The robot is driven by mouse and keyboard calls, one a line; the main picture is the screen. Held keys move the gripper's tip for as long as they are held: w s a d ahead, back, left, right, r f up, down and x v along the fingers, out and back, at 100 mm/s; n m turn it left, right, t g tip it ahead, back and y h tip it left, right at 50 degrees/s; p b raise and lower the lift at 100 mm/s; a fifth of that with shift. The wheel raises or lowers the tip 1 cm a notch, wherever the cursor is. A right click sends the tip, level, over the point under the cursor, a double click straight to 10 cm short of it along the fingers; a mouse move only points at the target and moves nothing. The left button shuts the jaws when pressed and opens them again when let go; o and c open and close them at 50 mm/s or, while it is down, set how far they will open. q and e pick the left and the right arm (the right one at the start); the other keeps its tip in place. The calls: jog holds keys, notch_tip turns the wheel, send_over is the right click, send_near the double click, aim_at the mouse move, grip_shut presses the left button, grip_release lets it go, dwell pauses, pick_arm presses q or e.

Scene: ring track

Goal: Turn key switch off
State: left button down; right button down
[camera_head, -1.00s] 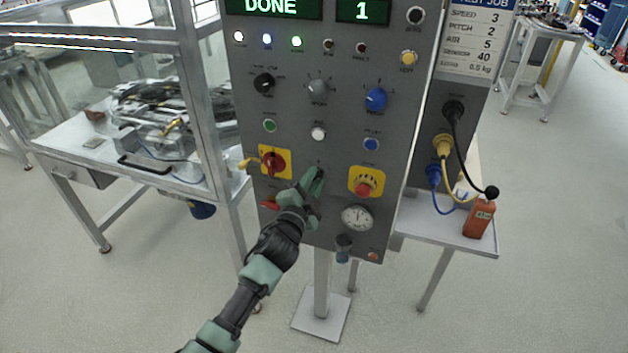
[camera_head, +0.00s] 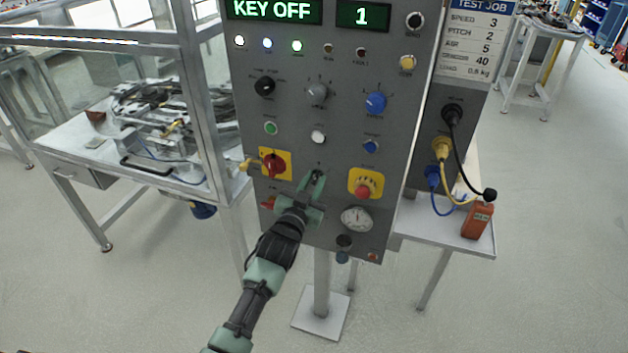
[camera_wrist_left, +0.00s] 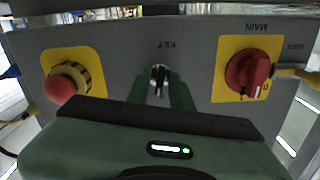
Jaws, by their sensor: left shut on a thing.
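The key switch (camera_wrist_left: 158,80), labelled KEY, sits in the lower middle of the grey control panel (camera_head: 330,135). In the left wrist view its dark key stands between the fingers of my left gripper (camera_wrist_left: 160,88). In the head view my left gripper (camera_head: 317,180) reaches up to the panel and its fingers cover most of the switch. The gripper is shut on the key. The left display (camera_head: 275,10) on the panel reads KEY OFF. My right gripper is not in view.
The red main switch (camera_head: 274,164) on a yellow plate is left of the key. The red emergency stop (camera_head: 364,189) is to its right. A gauge (camera_head: 357,219) is below right. A framed workbench (camera_head: 130,155) stands left. A side shelf (camera_head: 445,236) holds an orange box (camera_head: 477,220).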

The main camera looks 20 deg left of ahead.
pick_arm(q)
jog(key=shift+n, duration=1.1)
jog(key=c, duration=1.5)
grip_release()
jog(key=shift+c, duration=0.2)
jog(key=s, duration=0.8)
jog(key=shift+b, duration=0.35)
jog(key=shift+a, duration=0.15)
